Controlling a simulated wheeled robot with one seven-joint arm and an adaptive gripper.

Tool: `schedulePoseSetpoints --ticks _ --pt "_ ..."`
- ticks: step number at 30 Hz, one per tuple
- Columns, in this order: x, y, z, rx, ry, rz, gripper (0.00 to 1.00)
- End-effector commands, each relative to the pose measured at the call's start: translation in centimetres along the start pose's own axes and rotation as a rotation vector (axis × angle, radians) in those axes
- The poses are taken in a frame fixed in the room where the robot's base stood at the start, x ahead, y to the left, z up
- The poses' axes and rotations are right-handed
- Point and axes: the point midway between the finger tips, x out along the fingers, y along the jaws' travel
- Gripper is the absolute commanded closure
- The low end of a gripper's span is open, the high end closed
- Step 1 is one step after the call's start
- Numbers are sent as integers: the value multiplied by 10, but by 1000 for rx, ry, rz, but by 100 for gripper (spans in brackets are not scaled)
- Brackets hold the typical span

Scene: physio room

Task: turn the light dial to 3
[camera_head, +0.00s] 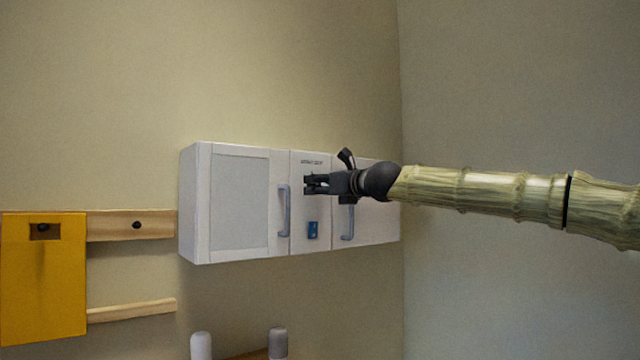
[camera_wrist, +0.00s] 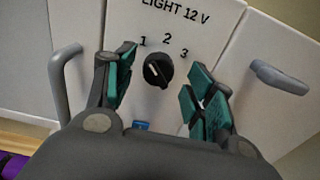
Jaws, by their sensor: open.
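The light dial (camera_wrist: 158,71) is a small black round knob on a white panel (camera_wrist: 215,28) marked "LIGHT 12 V" with the numbers 1, 2 and 3. Its white pointer mark is tilted up and left, toward the 1. My gripper (camera_wrist: 164,66) is open, with one green-padded finger on each side of the dial and a visible gap to it. In the head view, my gripper (camera_head: 317,184) is in front of the cabinet's middle panel and hides the dial there.
The white wall cabinet (camera_head: 202,210) has grey handles on its left door (camera_head: 284,212) and right door (camera_head: 347,224), flanking the panel. A small blue part (camera_head: 312,230) sits below the dial. A yellow board (camera_head: 45,285) hangs at left; two bottle tops (camera_head: 201,346) show below.

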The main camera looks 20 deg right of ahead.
Motion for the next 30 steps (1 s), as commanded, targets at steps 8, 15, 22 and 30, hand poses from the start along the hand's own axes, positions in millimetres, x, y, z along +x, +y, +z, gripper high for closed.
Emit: schedulePoseSetpoints --ticks 8,15,22,30 --pt "8 0 0 0 0 1 46" --pt "8 0 0 0 0 1 60" --pt "8 0 0 0 0 0 93" --pt "8 0 -1 27 0 0 93"
